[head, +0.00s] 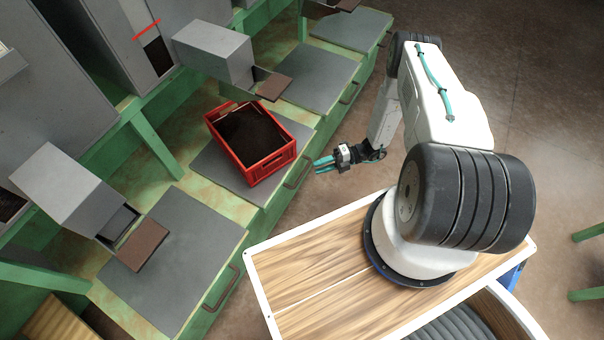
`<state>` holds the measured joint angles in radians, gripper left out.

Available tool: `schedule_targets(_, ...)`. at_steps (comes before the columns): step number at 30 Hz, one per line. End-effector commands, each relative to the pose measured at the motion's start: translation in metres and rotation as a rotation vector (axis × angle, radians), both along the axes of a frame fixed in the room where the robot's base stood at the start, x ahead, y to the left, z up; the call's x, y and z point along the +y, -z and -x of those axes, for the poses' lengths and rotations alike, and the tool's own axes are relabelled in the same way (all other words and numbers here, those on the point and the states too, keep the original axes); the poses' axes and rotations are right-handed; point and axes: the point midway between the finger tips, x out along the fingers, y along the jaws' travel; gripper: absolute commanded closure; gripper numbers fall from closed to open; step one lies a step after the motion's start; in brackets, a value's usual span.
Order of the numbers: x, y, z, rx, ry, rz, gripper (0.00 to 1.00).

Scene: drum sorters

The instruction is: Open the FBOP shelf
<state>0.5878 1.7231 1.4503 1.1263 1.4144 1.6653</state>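A row of green units with grey flat tops runs diagonally across the head view, each with a bar handle on its front. No FBOP label is readable, so I cannot tell which shelf bears that name. The nearest handle to my gripper (323,164) is the one (298,173) on the unit with the red crate (264,171). My gripper has teal fingertips and hangs just right of that handle, apparently apart from it. It holds nothing that I can see. The fingers are too small to tell whether they are open or shut.
Other handles show at the lower left (222,288) and farther back (351,93). Grey chutes with brown flaps (143,245) overhang the tops. My wooden-topped base stands close to the units. Open floor (540,80) lies at the right, with green legs (588,232) at the edge.

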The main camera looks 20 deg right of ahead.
Motion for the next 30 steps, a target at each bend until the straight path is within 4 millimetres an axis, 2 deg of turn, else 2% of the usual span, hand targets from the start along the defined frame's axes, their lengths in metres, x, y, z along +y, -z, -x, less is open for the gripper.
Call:
schedule_targets(5, 0.015, 0.008, 0.002, 0.019, 0.011, -0.008, 0.66)
schedule_targets(15, 0.066, 0.014, -0.006, 0.017, 0.008, -0.007, 0.66)
schedule_targets(20, 0.077, 0.016, -0.008, 0.016, 0.01, -0.006, 0.66)
schedule_targets(28, 0.078, 0.016, -0.008, 0.016, 0.011, -0.006, 0.66)
schedule_targets(30, 0.078, 0.016, -0.008, 0.015, 0.011, -0.006, 0.85)
